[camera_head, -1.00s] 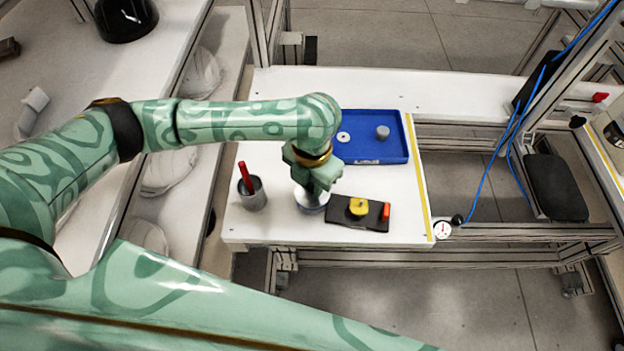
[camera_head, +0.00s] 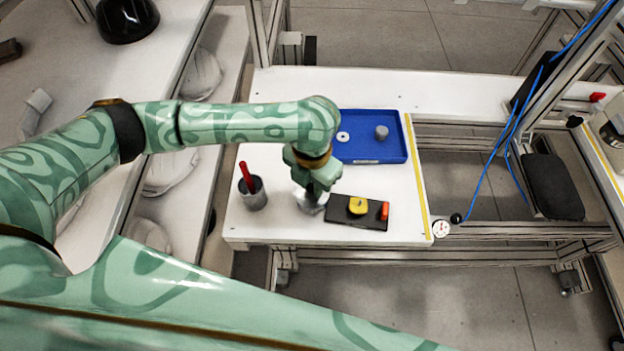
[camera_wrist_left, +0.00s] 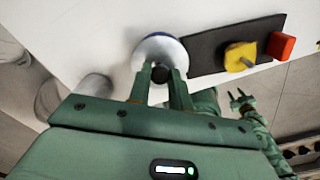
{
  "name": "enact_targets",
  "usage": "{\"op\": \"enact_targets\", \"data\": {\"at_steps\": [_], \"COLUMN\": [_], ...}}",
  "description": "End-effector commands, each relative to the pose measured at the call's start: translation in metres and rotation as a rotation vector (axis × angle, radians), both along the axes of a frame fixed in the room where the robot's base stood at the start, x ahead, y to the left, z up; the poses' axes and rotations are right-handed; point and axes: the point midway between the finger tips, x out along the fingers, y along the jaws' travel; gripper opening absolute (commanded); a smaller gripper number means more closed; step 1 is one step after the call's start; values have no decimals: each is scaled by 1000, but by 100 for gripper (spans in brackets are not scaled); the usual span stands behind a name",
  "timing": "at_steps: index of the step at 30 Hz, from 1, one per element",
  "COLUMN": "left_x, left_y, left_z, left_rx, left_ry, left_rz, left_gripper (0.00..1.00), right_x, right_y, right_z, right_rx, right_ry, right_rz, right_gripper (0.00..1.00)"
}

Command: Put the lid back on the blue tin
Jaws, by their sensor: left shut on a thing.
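My left gripper (camera_head: 316,192) is over the white table, with its fingers pointing down. In the left wrist view its fingers (camera_wrist_left: 161,82) are shut on the dark knob of a pale round lid (camera_wrist_left: 150,48). A blue edge shows at the lid's rim, and the blue tin is mostly hidden under the lid and gripper. I cannot tell whether the lid is seated on the tin or just above it. My right gripper (camera_wrist_left: 241,100) shows in the left wrist view, empty with its fingers apart.
A grey cup (camera_head: 253,194) with a red stick stands left of the gripper. A black board (camera_head: 343,219) with a yellow knob (camera_head: 358,205) and a red block (camera_head: 384,210) lies close on the right. Behind is a blue tray (camera_head: 375,152) holding a grey cylinder (camera_head: 381,132).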

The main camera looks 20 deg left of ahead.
Motion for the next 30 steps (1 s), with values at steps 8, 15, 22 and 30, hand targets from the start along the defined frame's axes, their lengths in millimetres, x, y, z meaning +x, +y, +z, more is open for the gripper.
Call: {"op": "enact_targets", "data": {"at_steps": [8, 15, 22, 30], "left_x": [0, 0, 0, 0], "left_y": [0, 0, 0, 0], "left_z": [0, 0, 1, -1], "left_rx": [0, 0, 0, 0], "left_ry": [0, 0, 0, 0], "left_rz": [0, 1, 0, 0], "left_gripper": [0, 0, 0, 0], "right_x": [0, 0, 1, 1], "right_y": [0, 0, 0, 0], "right_z": [0, 1, 6, 7], "right_rx": [0, 0, 0, -1], "right_ry": [0, 0, -3, -3], "right_rz": [0, 0, -1, -1], "right_gripper": [39, 39, 39, 39]}}
